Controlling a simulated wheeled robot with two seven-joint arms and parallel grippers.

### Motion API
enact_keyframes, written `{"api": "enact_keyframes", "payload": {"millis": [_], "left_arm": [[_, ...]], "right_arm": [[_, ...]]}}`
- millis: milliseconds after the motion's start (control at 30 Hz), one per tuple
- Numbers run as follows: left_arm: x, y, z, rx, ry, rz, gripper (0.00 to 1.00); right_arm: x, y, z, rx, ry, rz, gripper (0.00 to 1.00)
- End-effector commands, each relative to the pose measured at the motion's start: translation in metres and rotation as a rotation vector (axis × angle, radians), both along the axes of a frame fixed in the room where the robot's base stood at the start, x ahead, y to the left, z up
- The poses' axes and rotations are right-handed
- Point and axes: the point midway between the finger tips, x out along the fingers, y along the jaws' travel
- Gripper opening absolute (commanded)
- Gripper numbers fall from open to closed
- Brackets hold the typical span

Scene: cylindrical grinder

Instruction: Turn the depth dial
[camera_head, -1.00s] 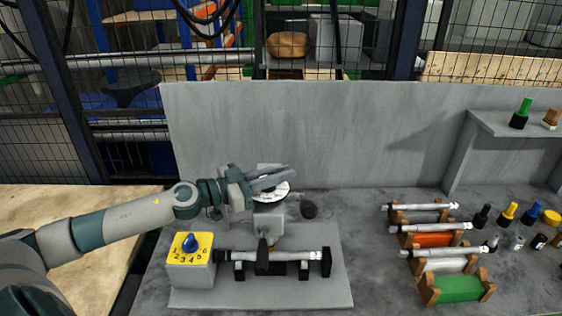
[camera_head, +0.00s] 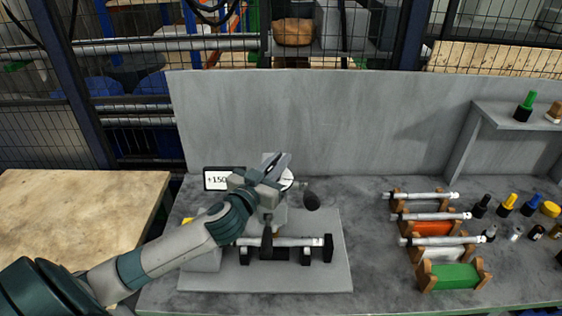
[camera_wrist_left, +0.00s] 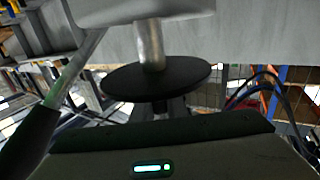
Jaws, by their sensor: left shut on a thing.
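The depth dial (camera_head: 288,181) is a white disc with dark marks on top of the grinder head, partly hidden by my left gripper. My left gripper (camera_head: 276,165) reaches over it from the left and is shut on it. The display (camera_head: 217,180) behind my forearm reads about +150, its right edge covered. In the left wrist view, a dark disc (camera_wrist_left: 155,78) on a metal shaft (camera_wrist_left: 150,45) lies just beyond the gripper body; the fingertips are not clear there. My right gripper is not in view.
A black-knobbed lever (camera_head: 311,201) stands right of the dial. A workpiece (camera_head: 285,241) lies on the grinder bed below. My arm mostly hides the yellow-topped selector box (camera_head: 187,221). Racks with rods (camera_head: 455,277) and several bottles stand at right; a grey wall is behind.

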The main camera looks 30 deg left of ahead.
Motion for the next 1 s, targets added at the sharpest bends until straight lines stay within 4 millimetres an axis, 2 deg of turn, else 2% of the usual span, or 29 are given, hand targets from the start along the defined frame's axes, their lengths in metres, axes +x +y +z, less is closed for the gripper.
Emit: {"api": "enact_keyframes", "payload": {"millis": [600, 1000], "left_arm": [[-0.002, 0.012, 0.000, -0.005, -0.004, 0.371, 0.00], [-0.005, 0.017, 0.003, 0.001, -0.007, 0.482, 0.00]], "right_arm": [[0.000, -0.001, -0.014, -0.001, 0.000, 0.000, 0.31], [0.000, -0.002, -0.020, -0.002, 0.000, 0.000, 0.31]]}}
